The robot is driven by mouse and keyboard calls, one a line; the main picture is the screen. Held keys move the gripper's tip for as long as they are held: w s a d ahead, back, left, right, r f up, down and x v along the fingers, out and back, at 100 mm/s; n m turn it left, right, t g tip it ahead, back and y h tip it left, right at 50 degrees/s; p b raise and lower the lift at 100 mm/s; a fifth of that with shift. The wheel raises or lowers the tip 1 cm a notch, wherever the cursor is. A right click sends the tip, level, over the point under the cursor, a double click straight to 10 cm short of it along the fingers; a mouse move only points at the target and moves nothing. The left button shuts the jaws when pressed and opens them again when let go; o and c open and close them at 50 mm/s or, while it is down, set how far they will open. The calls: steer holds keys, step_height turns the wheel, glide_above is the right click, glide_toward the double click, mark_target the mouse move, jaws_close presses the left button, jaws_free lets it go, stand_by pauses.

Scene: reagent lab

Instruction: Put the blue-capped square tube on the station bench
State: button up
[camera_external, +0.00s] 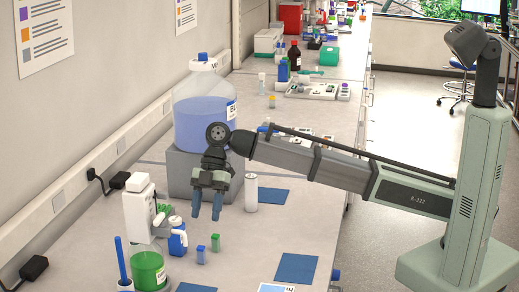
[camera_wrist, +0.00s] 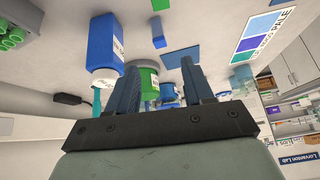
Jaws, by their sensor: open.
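A small blue square tube (camera_external: 215,243) stands upright on the pale bench (camera_external: 240,255), beside a small green one (camera_external: 201,255). In the wrist view the blue tube (camera_wrist: 158,31) appears near the top centre, with the green one (camera_wrist: 159,5) above it. My gripper (camera_external: 205,212) is open and empty, pointing down above the bench, higher than the tubes and apart from them. Its two blue-grey fingers (camera_wrist: 158,80) are spread in the wrist view, with nothing between them.
A blue bottle (camera_external: 177,238) and a green-liquid bottle (camera_external: 148,268) stand left of the tubes. A large blue-liquid bottle (camera_external: 203,118) sits on a grey block (camera_external: 183,175) behind. A white cylinder (camera_external: 251,193) stands right. Flat blue mats (camera_external: 297,268) lie on the right side.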

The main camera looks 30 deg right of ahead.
mark_target(201, 247)
steer(key=shift+n, duration=0.8)
steer(key=x, duration=0.6)
steer(key=shift+s+d+f, duration=0.1)
steer(key=shift+f, duration=0.25)
steer(key=shift+x, duration=2.95)
steer(key=shift+r, duration=0.1)
steer(key=shift+c, duration=0.4)
jaws_close()
